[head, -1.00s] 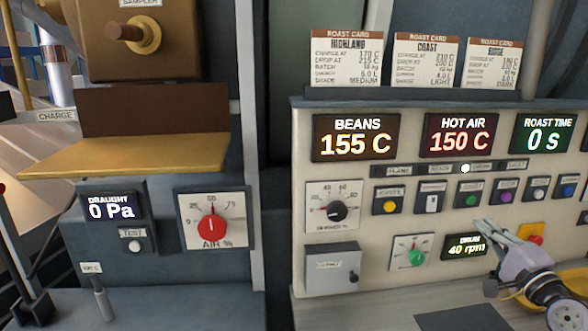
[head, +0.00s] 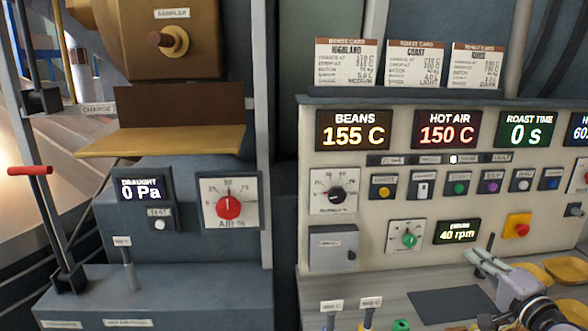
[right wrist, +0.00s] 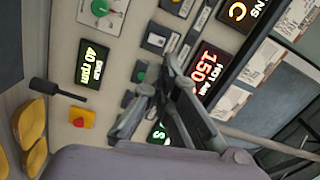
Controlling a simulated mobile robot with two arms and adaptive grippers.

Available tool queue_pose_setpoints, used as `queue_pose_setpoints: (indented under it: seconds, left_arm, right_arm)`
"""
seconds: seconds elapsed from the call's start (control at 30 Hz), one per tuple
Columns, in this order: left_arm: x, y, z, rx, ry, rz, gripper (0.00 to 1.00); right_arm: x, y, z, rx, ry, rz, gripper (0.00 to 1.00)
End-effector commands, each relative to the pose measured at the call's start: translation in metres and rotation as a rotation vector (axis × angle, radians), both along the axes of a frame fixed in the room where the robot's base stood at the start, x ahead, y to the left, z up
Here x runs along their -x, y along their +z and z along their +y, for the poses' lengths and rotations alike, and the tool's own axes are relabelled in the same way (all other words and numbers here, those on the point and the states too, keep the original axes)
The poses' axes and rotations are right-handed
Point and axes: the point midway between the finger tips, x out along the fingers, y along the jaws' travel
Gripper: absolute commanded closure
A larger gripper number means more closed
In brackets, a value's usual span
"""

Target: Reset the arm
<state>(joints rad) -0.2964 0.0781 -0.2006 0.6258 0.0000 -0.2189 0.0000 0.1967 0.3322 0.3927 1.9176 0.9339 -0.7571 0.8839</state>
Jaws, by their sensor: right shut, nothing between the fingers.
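My right gripper (head: 484,262) is at the lower right of the head view, in front of the control panel (head: 385,278) and above the desk ledge. Its fingers are together with nothing between them. In the right wrist view the gripper's fingers (right wrist: 165,95) stand out in front of the panel, which appears turned on its side. The drum display (head: 459,232) reading 40 rpm and the green-knob dial (head: 408,238) are left of the fingertips in the head view. My left gripper is in neither view.
A red emergency-type button on a yellow box (head: 517,226) is close to the right gripper. Yellow trays (head: 563,270) and a dark mat (head: 455,305) lie on the ledge. A red-handled lever (head: 30,171) and the air dial (head: 229,204) are at left.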

Motion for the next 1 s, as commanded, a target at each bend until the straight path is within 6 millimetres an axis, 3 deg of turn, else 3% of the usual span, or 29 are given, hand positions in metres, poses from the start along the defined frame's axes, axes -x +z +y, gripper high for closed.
queue_pose_setpoints:
  seconds: [0.23,0.37,0.5,0.63,0.8,1.0]
  left_arm:
    - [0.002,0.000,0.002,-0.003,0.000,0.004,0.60]
    - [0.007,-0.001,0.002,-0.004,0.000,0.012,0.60]
    - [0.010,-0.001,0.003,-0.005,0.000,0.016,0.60]
    - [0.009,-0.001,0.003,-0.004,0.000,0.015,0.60]
    - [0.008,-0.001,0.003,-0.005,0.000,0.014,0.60]
    - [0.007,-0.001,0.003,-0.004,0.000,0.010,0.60]
  right_arm:
    - [0.022,-0.068,0.045,0.227,0.076,0.160,1.00]
    - [0.049,-0.119,0.077,0.406,0.151,0.278,1.00]
    - [0.107,-0.189,0.120,0.679,0.295,0.450,1.00]
    - [0.171,-0.237,0.148,0.912,0.446,0.586,1.00]
    - [0.236,-0.268,0.167,1.109,0.602,0.700,1.00]
    - [0.299,-0.283,0.179,1.265,0.759,0.795,1.00]
